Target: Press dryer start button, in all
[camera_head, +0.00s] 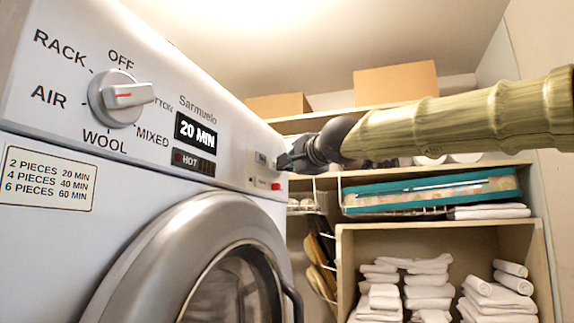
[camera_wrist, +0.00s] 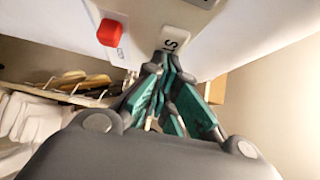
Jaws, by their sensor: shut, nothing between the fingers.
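The white dryer (camera_head: 150,215) fills the left of the head view, its round door (camera_head: 150,262) shut. Its display (camera_head: 196,132) reads 20 MIN, with HOT below it. A small button panel (camera_head: 252,168) is at the right end of its front. My gripper (camera_head: 281,160) is shut and empty at this panel. In the wrist view, my fingertips (camera_wrist: 170,62) are at the lower edge of a white button (camera_wrist: 176,39) with a partly visible label starting in S. I cannot tell whether they touch it. A red button (camera_wrist: 110,33) is to its left; it also shows in the head view (camera_head: 276,186).
A dial (camera_head: 120,97) with a red mark is on the dryer's left. Shelves with folded white towels (camera_head: 428,285), a teal basket (camera_head: 432,190) and cardboard boxes (camera_head: 396,82) stand behind my arm. A dark door handle (camera_head: 294,303) juts out below the panel.

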